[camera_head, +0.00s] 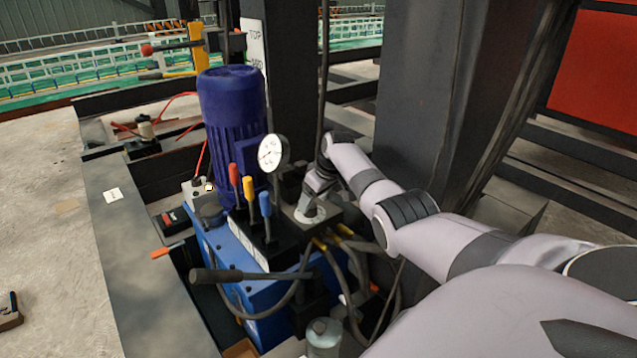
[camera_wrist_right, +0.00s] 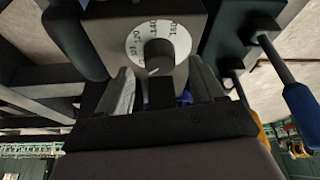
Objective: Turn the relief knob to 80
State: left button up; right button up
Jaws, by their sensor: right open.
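The relief knob (camera_wrist_right: 158,57) is a round dark-grey knob with a white mark near its lower edge. It sits at the centre of a white numbered dial (camera_wrist_right: 128,42) on a grey block. My right gripper (camera_wrist_right: 160,85) is open, with its fingers on either side of the knob's line in the wrist view; I cannot tell whether they touch it. In the head view my right gripper (camera_head: 313,190) points down over the white dial (camera_head: 308,214) and hides the knob. Which dial value the mark points to is not clear. My left gripper is not in view.
A blue motor (camera_head: 231,125) and a white pressure gauge (camera_head: 273,153) stand left of my right gripper. Red, yellow and blue levers (camera_head: 265,203) rise close by. Hoses (camera_head: 345,280) run in front, and a dark steel column (camera_head: 425,85) stands behind my arm.

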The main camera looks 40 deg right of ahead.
jog(key=shift+p+v, duration=0.55)
jog(key=shift+v, duration=0.6)
jog(key=shift+p+v, duration=0.35)
jog(key=shift+v, duration=0.65)
jog(key=shift+f, duration=0.15)
